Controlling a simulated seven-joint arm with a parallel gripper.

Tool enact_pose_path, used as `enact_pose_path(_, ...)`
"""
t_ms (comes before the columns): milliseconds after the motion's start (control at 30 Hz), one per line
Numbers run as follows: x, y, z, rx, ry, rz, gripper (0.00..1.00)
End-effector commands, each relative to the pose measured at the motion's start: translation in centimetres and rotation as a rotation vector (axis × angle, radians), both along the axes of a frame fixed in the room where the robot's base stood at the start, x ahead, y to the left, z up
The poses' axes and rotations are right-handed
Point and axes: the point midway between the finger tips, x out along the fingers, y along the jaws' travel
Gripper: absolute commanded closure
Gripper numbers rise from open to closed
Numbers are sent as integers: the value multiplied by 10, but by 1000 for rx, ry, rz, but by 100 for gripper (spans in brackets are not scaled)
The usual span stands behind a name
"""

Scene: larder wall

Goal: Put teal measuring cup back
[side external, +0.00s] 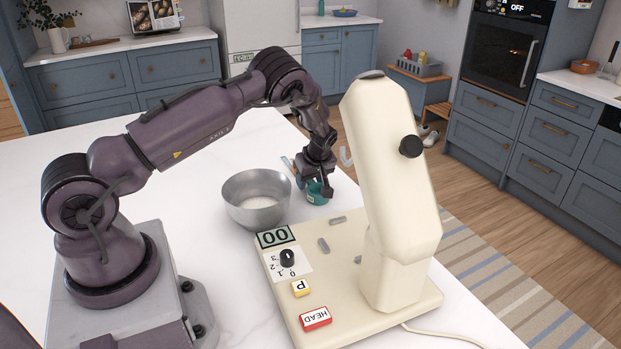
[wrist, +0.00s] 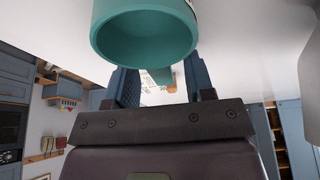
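The teal measuring cup (side external: 317,193) is on the far side of the white counter, between the steel bowl and the cream mixer. My gripper (side external: 318,181) is right at it. In the wrist view the round teal cup (wrist: 145,38) fills the top middle, in front of the finger ends. My gripper's two fingers (wrist: 162,85) stand apart, with a clear gap between them. A small teal piece, perhaps the handle, shows in that gap with space on both sides. Whether the cup touches the counter is unclear.
The steel bowl (side external: 257,201), holding something white, stands left of the cup. The cream mixer (side external: 392,200) rises close on the right; its base carries a dial, a display and buttons.

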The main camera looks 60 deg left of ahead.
Motion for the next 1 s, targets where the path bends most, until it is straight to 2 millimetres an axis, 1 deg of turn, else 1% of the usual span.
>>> enact_pose_path(233, 0, 0, 1, 0, 0, 0, 52)
enact_pose_path(367, 1, -3, 11, 0, -2, -1, 52)
enact_pose_path(467, 1, -10, 26, 1, -3, -2, 52)
enact_pose_path(600, 1, -22, 56, 1, -5, -2, 52)
enact_pose_path(800, 1, -37, 92, 0, -3, -2, 52)
enact_pose_path(900, 1, -42, 104, 0, -1, -2, 52)
enact_pose_path(1000, 1, -44, 111, 1, -2, -1, 52)
